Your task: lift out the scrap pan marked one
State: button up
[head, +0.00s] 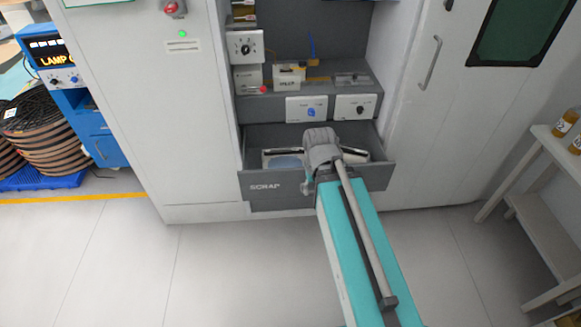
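A grey drawer lettered SCRAP (263,187) stands pulled open low in the white machine. Inside it, a light metal pan rim (284,152) with a pale blue-grey floor shows left of my arm. Another piece of pale rim (354,155) shows right of my arm. I cannot tell whether both belong to one pan, and no number mark is readable. My arm reaches over the drawer front. Its grey end (321,146) is above or in the drawer. The fingers are hidden behind the wrist, so their opening and any contact with a pan cannot be seen.
Above the drawer, a grey ledge (270,107) bears small boxes and knob panels. A white door with a handle (431,63) stands at right. A pale shelf (540,205) with bottles is at far right. Blue equipment and stacked reels (48,125) stand left. The floor in front is clear.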

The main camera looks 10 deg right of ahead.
aim_at(277, 158)
jog(key=u, duration=0.1)
jog(key=i, duration=0.95)
jog(key=z, duration=0.05)
